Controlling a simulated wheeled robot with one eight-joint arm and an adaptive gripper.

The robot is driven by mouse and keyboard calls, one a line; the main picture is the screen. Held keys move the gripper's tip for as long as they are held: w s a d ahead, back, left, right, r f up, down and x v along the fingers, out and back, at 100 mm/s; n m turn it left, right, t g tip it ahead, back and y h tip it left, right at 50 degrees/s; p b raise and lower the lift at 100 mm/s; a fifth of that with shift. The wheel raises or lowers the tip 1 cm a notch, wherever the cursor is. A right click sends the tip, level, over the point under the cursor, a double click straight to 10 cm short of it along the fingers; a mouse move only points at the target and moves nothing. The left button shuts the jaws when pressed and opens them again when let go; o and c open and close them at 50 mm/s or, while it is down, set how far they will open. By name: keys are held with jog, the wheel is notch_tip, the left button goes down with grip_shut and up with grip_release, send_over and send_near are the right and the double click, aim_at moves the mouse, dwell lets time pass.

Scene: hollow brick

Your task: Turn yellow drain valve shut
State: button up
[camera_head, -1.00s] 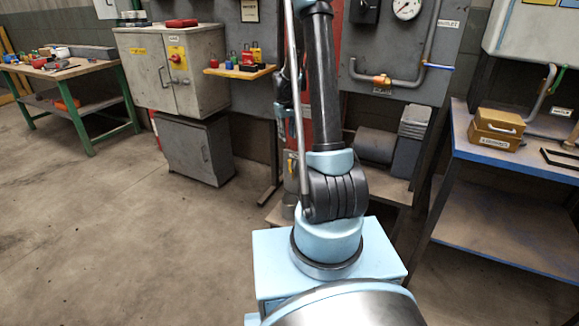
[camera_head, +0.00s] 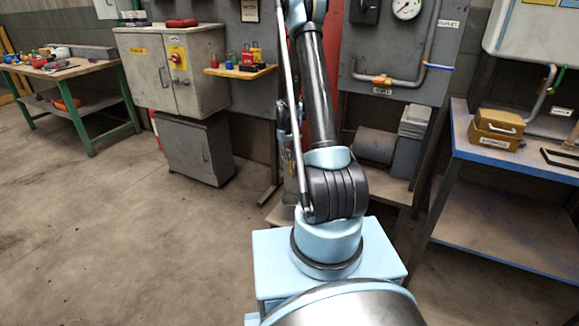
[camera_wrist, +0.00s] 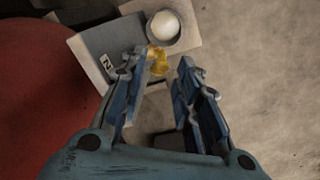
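The yellow valve handle (camera_wrist: 159,64) shows in the wrist view, just past my fingertips and between them. It sits beside a grey block (camera_wrist: 105,42) with a small label marked 2, below a pale round-ended cylinder (camera_wrist: 165,25). My gripper (camera_wrist: 164,78) is open, with its two blue fingers apart and nothing clearly held between them. I cannot tell whether a finger touches the handle. In the head view the valve cannot be made out, as my arm stands in front of that area.
A large red rounded surface (camera_wrist: 40,85) lies left of my gripper in the wrist view. In the head view, a grey cabinet (camera_head: 205,95) and padlock shelf (camera_head: 240,71) stand left, a blue-edged bench (camera_head: 520,165) right. The floor (camera_head: 120,230) at left is clear.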

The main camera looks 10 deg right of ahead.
aim_at(290, 167)
jog(key=shift+w+d+f, duration=0.1)
jog(key=shift+f, duration=1.2)
jog(key=shift+d+f, duration=0.1)
jog(key=shift+f, duration=1.15)
grip_shut()
